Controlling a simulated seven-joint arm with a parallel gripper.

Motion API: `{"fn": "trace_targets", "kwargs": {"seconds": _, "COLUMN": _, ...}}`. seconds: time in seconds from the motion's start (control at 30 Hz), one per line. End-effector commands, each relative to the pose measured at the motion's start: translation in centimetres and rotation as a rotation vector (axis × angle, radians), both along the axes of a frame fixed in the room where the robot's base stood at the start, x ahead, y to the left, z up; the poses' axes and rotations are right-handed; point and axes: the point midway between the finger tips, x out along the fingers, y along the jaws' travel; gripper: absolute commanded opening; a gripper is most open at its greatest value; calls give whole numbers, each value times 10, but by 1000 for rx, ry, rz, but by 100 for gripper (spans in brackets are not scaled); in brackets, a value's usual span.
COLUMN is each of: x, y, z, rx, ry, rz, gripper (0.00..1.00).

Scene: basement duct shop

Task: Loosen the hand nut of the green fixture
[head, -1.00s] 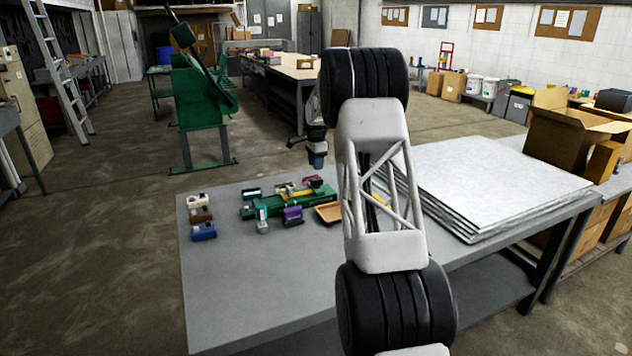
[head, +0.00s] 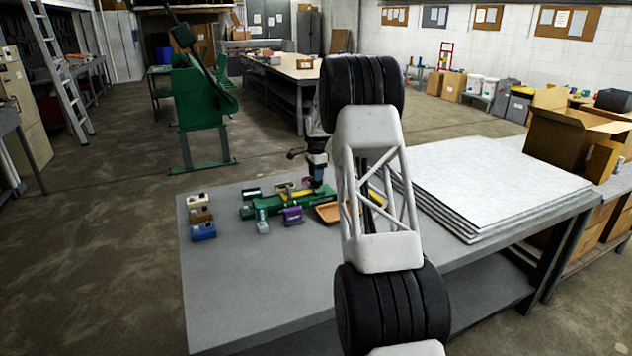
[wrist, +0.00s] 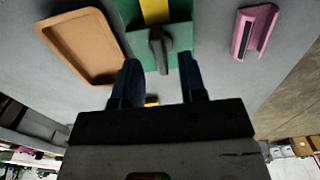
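The green fixture (head: 272,204) lies on the grey table among small coloured parts. In the wrist view the fixture (wrist: 133,22) runs up from the middle, with a yellow strip (wrist: 155,10) along its top. A dark hand nut (wrist: 158,46) with a lever-like arm sits on the fixture's near end. My gripper (wrist: 160,75) is open, its two blue fingers apart on either side below the nut, with nothing seen between them but a small yellow piece (wrist: 152,100). In the head view my gripper (head: 317,182) is over the right end of the fixture.
Small white, brown and blue blocks (head: 202,231) stand at the table's left. Stacked metal sheets (head: 480,185) cover its right. The front left tabletop is clear.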

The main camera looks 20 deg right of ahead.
Motion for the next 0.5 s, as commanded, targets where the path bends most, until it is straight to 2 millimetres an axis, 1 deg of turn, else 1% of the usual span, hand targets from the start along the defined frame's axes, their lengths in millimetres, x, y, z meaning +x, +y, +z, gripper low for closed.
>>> {"fn": "trace_targets", "kwargs": {"seconds": 0.1, "x": 0, "y": 0, "z": -16, "rx": 1, "ry": 2, "rz": 0, "gripper": 38}}
{"fn": "trace_targets", "kwargs": {"seconds": 0.2, "x": 0, "y": 0, "z": -23, "rx": 1, "ry": 1, "rz": 0, "gripper": 38}}
{"fn": "trace_targets", "kwargs": {"seconds": 0.5, "x": 0, "y": 0, "z": -31, "rx": 1, "ry": -1, "rz": 0, "gripper": 38}}
